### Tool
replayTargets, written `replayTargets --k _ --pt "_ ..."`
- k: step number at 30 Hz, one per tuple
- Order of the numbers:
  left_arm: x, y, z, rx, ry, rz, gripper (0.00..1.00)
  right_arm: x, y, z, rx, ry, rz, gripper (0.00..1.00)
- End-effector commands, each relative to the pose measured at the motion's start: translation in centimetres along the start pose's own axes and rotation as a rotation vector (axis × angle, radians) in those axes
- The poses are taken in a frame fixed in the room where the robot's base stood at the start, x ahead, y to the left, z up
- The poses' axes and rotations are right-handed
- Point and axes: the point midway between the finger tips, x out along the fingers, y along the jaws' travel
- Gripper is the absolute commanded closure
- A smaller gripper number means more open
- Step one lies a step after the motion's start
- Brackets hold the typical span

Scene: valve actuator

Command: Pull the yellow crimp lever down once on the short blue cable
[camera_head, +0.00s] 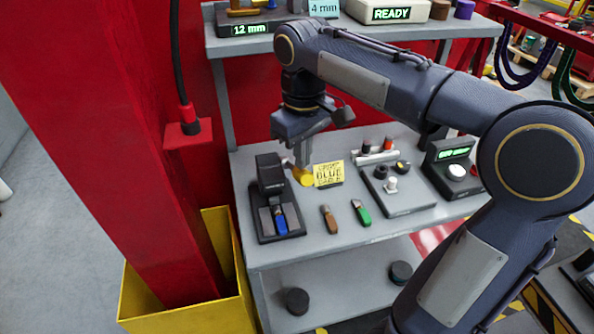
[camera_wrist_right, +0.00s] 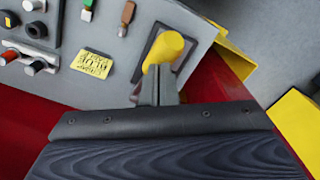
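The yellow crimp lever's rounded end (camera_head: 304,178) shows at the right of the black crimp press (camera_head: 271,173). The short blue cable (camera_head: 281,223) lies in the press's base, in front of the upright block. My right gripper (camera_head: 303,157) points down at the lever, its fingertips at the yellow end. In the right wrist view the yellow lever (camera_wrist_right: 166,47) lies at the fingertips (camera_wrist_right: 158,85), overlapping them. Whether the fingers are clamped on it I cannot tell. The blue cable is hidden in that view. My left gripper is not in view.
A yellow note (camera_head: 328,174) stands right of the lever. Brown (camera_head: 329,219) and green (camera_head: 361,212) pieces lie on the grey bench (camera_head: 310,247). A red column (camera_head: 110,130) rises at left.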

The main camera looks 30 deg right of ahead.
Motion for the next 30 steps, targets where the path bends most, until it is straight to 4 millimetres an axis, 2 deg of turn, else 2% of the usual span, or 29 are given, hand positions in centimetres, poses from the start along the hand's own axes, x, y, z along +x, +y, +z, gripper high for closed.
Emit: replayTargets --k 30 --pt "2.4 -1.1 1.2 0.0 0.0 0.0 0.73 4.3 0.0 0.0 0.001 -0.001 0.0 1.0"
